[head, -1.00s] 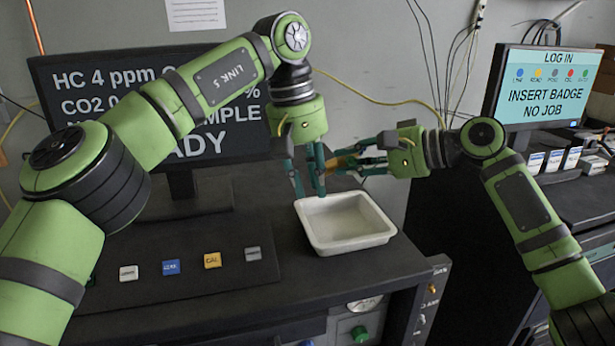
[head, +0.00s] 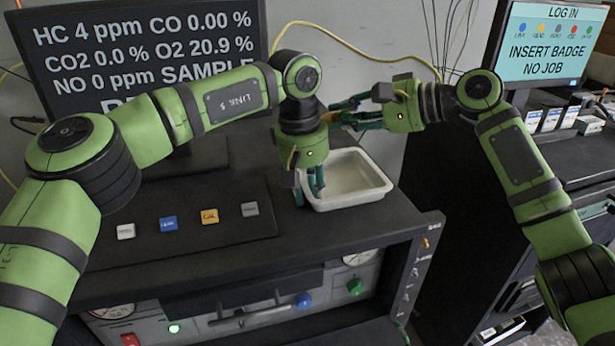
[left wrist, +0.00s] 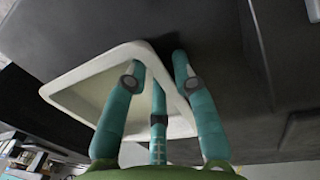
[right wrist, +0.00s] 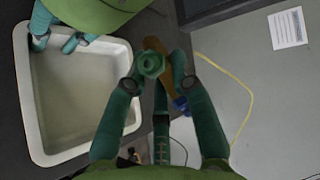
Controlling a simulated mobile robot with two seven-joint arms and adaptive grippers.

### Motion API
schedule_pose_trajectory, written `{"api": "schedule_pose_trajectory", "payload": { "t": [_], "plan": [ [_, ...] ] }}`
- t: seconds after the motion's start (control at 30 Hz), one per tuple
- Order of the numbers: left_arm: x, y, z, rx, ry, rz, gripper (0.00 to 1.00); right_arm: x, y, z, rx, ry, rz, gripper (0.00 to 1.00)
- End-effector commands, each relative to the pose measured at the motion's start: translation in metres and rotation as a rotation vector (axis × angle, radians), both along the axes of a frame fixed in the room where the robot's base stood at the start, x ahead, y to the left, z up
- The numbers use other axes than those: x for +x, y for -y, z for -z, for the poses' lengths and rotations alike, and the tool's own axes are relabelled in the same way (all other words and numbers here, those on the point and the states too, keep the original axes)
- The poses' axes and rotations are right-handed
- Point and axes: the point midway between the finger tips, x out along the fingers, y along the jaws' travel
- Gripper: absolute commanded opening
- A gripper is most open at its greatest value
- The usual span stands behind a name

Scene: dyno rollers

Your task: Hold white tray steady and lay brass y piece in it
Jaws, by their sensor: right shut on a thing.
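The white tray (head: 352,201) sits on the black bench top near its right end. My left gripper (head: 308,194) points down at the tray's left corner. In the left wrist view its fingers (left wrist: 158,78) are apart, with the tray rim (left wrist: 85,68) running between them; whether they touch it is unclear. My right gripper (head: 338,116) points left, above the tray's back edge, shut on the brass y piece. In the right wrist view the piece (right wrist: 158,72) shows as brown-gold between the fingers, beside the tray (right wrist: 27,95). In the head view it is mostly hidden by my left wrist.
A dark panel with several small coloured keys (head: 168,223) lies left of the tray. A gas readout screen (head: 140,50) stands behind. A login monitor (head: 545,45) stands at the right on another bench. A yellow cable (right wrist: 240,85) runs along the wall.

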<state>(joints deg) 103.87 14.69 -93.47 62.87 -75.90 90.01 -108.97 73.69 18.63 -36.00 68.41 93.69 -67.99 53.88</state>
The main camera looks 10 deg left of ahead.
Motion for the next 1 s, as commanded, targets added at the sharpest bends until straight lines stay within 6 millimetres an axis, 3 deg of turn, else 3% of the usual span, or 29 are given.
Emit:
{"api": "schedule_pose_trajectory", "payload": {
  "t": [0.23,0.27,0.3,0.33,0.6,0.8,1.0],
  "plan": [
    [0.000,0.000,0.001,0.000,0.000,0.000,0.27,0.000,0.000,-0.001,0.002,0.002,0.000,0.00],
    [0.000,0.000,0.001,0.000,0.000,0.000,0.23,0.000,0.000,-0.001,0.002,0.002,0.000,0.00],
    [0.000,0.000,0.001,0.000,0.000,0.000,0.07,0.000,0.000,-0.001,0.002,0.002,0.000,0.00],
    [0.000,0.000,0.001,0.000,0.000,0.000,0.00,0.000,0.000,-0.001,0.002,0.002,0.000,0.00],
    [0.000,0.000,0.001,0.002,-0.001,0.000,0.00,-0.004,0.004,0.004,0.001,-0.003,-0.016,0.00],
    [0.000,-0.001,0.001,0.003,-0.001,-0.001,0.00,-0.039,0.030,0.032,0.004,-0.012,-0.139,0.00],
    [0.000,0.000,0.002,0.003,-0.001,0.000,0.00,-0.064,0.046,0.045,0.008,-0.001,-0.229,0.00]
  ]
}}
